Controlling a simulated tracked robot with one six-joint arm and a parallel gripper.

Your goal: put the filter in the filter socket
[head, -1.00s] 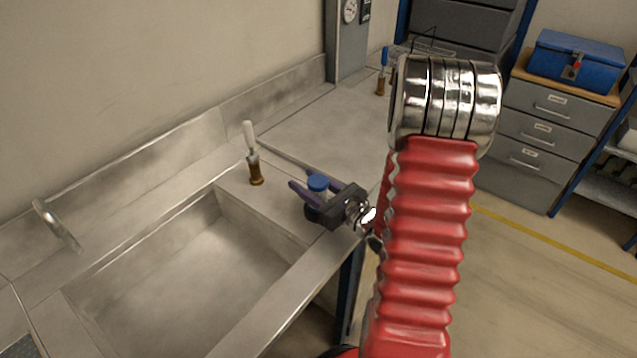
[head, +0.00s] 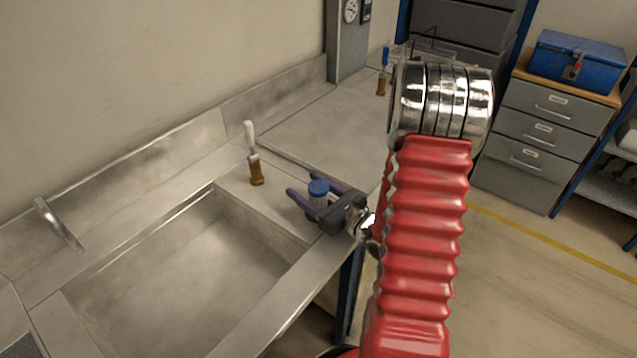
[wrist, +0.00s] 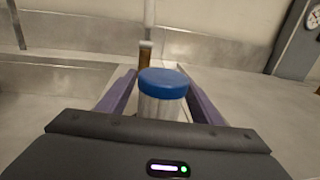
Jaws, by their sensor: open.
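A clear, ribbed cylinder with a blue cap (head: 318,188), which looks like the filter, stands upright on the steel counter by the sink's right end. It also shows in the wrist view (wrist: 161,88). My gripper (head: 308,187) has its two purple fingers spread, one on each side of the cylinder. In the wrist view the gripper (wrist: 158,72) shows the cylinder between the fingers, seemingly with a small gap on each side. The cylinder's lower end is hidden by the gripper body. I cannot make out which thing is the filter socket.
A brass-based fitting with a white handle (head: 251,150) stands behind the cylinder, towards the wall. A similar blue-handled one (head: 383,70) stands at the back. The sink (head: 200,275) lies to the left with a tap (head: 58,225). The counter at the back (head: 330,130) is clear.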

